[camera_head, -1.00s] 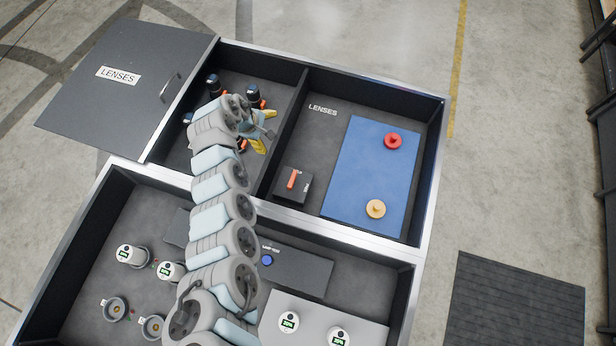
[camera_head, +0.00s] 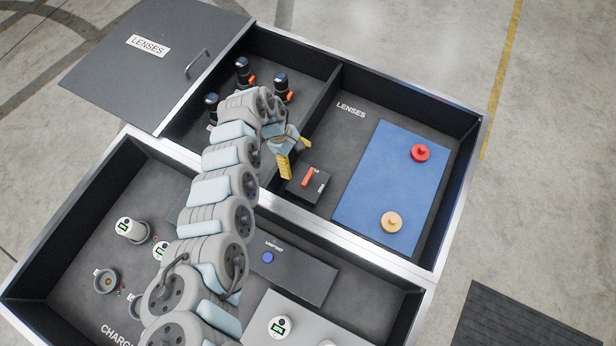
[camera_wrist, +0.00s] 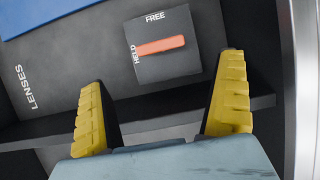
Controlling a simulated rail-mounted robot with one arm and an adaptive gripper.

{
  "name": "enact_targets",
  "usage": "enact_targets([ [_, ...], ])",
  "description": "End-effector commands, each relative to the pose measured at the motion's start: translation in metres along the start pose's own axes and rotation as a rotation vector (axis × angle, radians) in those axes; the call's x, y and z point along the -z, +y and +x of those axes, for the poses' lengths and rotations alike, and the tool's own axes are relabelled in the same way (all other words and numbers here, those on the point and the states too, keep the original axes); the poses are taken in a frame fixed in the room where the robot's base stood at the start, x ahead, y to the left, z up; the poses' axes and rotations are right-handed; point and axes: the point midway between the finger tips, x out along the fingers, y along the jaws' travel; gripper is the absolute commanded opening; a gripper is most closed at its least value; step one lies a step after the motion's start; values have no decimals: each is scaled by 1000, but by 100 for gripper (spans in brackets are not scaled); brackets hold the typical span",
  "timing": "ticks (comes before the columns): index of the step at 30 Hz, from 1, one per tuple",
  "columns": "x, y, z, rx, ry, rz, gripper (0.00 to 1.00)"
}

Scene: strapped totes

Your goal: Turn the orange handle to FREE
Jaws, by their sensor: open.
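The orange handle (camera_head: 308,177) sits on top of a small dark block (camera_head: 317,195) in the lenses compartment, close to the dividing wall. In the wrist view the orange handle (camera_wrist: 160,46) points to the left end at the HELD mark, and the FREE mark is at the block's top edge. My gripper (camera_head: 295,155) has yellow fingers and is open and empty, near the dividing wall just left of the block. In the wrist view my gripper (camera_wrist: 165,108) has its fingers wide apart, with the handle beyond the tips and not touched.
The dividing wall (camera_head: 322,112) lies under my gripper. A blue mat (camera_head: 385,185) holds a red knobbed disc (camera_head: 420,153) and a tan one (camera_head: 391,222). Several black lenses, one of them a lens (camera_head: 242,70), stand in the left compartment beside the slid-open lid (camera_head: 150,75).

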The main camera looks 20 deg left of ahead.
Motion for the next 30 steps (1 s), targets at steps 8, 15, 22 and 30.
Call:
enact_targets([
  [8, 1, 0, 54, -1, 0, 0, 100],
  [15, 0, 0, 86, 0, -1, 0, 100],
  [22, 0, 0, 98, -2, 0, -1, 100],
  [30, 0, 1, 98, -2, 0, 0, 100],
])
